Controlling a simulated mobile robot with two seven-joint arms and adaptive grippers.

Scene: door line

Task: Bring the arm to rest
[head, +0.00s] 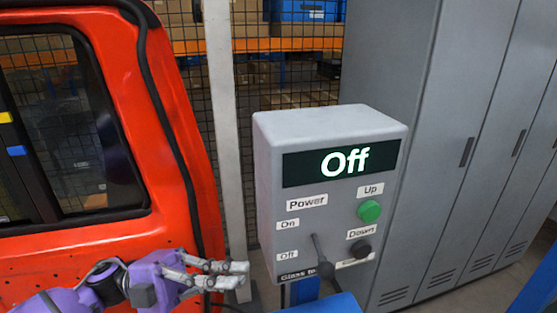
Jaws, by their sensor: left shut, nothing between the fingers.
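My left gripper (243,274) comes in from the lower left, with its fingers shut and empty. It is in front of the red door's lower right edge, to the left of the control box and apart from it in the picture. The grey control box (263,180) has a lit display (341,163) reading "Off". Its dark power lever (321,255) is angled low on the front, beside the "Off" label. A green Up button (369,211) and a dark Down button (360,249) are on its right side. My right gripper is not in view.
A red vehicle door (185,120) with a window fills the left. A pale post (222,130) and wire mesh fence (290,80) stand behind, with shelves of boxes beyond. Grey lockers (440,190) stand at the right. Blue parts show along the lower edge.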

